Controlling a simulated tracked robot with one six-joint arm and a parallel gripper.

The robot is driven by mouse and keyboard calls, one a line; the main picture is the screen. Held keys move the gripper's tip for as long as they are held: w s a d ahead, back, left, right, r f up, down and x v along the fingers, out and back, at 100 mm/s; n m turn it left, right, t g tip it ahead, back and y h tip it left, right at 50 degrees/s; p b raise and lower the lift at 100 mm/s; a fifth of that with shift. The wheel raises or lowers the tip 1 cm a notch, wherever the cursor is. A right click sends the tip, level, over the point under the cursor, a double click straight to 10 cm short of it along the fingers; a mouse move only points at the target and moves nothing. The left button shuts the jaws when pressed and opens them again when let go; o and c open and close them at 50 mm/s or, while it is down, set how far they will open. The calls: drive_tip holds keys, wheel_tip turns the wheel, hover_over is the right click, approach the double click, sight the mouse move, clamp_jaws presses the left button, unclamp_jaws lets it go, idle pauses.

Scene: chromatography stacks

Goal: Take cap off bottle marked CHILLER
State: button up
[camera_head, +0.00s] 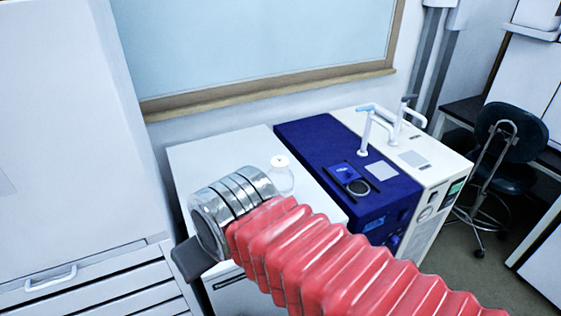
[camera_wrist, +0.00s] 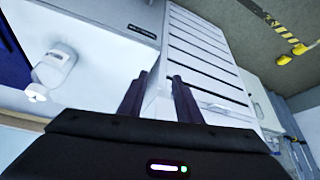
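My arm hides the rest.
A dark blue unit (camera_head: 300,133) and a white unit (camera_head: 440,160) with upright spouts stand right of the bottle. A tall white cabinet (camera_head: 75,130) is at the left. A window ledge (camera_head: 270,92) runs behind. A dark chair (camera_head: 508,140) is at the far right.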

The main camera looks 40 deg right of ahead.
drive_tip(key=o, duration=0.3)
drive_tip(key=shift+w+d+r, duration=0.1)
drive_tip(key=shift+r, duration=0.05)
drive_tip(key=o, duration=0.5)
drive_tip(key=w+d+r+m, duration=0.1)
drive_tip(key=d+m, duration=0.1)
drive_tip(key=m, duration=0.1)
drive_tip(key=w+d+r+m, duration=0.2)
drive_tip(key=m, duration=0.2)
drive_tip(key=w+d+r+m, duration=0.1)
drive_tip(key=d+m, duration=0.1)
drive_tip(key=m, duration=0.1)
drive_tip(key=shift+w+d+r+m+g, duration=0.15)
drive_tip(key=shift+w+d+m+g, duration=0.15)
drive_tip(key=shift+w, duration=0.1)
drive_tip(key=w+d+r+m, duration=0.1)
drive_tip(key=d+r+m, duration=0.1)
drive_tip(key=d+m, duration=0.6)
drive_tip(key=w+d+r+m, duration=0.2)
drive_tip(key=d+m, duration=0.6)
drive_tip(key=m, duration=0.1)
drive_tip(key=w+d+r+m, duration=0.2)
drive_tip(key=d+m, duration=0.6)
drive_tip(key=d, duration=0.1)
drive_tip(key=shift+w+r+m, duration=0.1)
drive_tip(key=shift+m, duration=0.3)
approach(281, 158)
drive_tip(key=shift+g, duration=0.3)
drive_tip(key=shift+x, duration=2.35)
